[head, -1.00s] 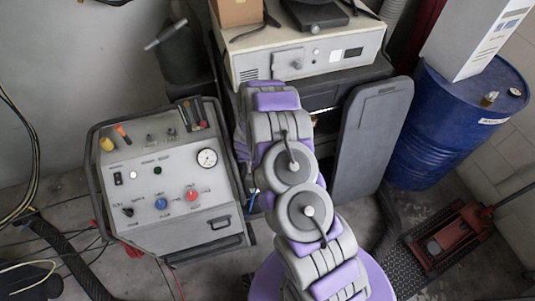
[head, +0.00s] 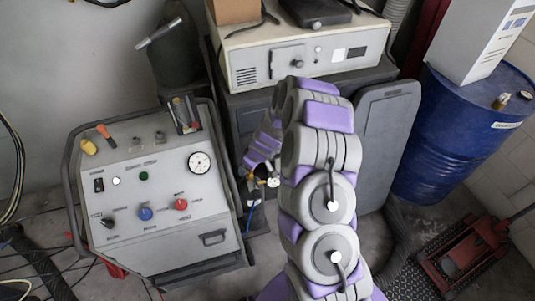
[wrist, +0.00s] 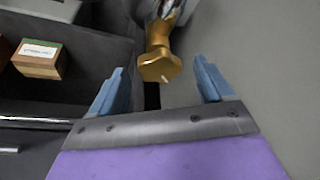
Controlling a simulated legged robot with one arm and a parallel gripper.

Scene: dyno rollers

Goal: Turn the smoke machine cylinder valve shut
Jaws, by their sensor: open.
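A brass valve fitting (wrist: 159,48) with a faceted knob end shows at the top middle of the wrist view. Its knob lies between the fingertips of my gripper (wrist: 159,68) in the picture. The blue fingers are wide apart, with a gap on each side of the knob and no visible contact. In the head view, small brass parts and a round gauge (head: 273,182) show beside my wrist, right of the grey smoke machine console (head: 165,195). My arm hides most of this area, and the cylinder body cannot be made out clearly.
A dark cabinet (head: 245,110) carrying a cream instrument box (head: 250,70) stands behind my arm. A blue drum (head: 440,150) and a red floor jack (head: 465,255) are at the right. Cables and a hose lie on the floor at the left.

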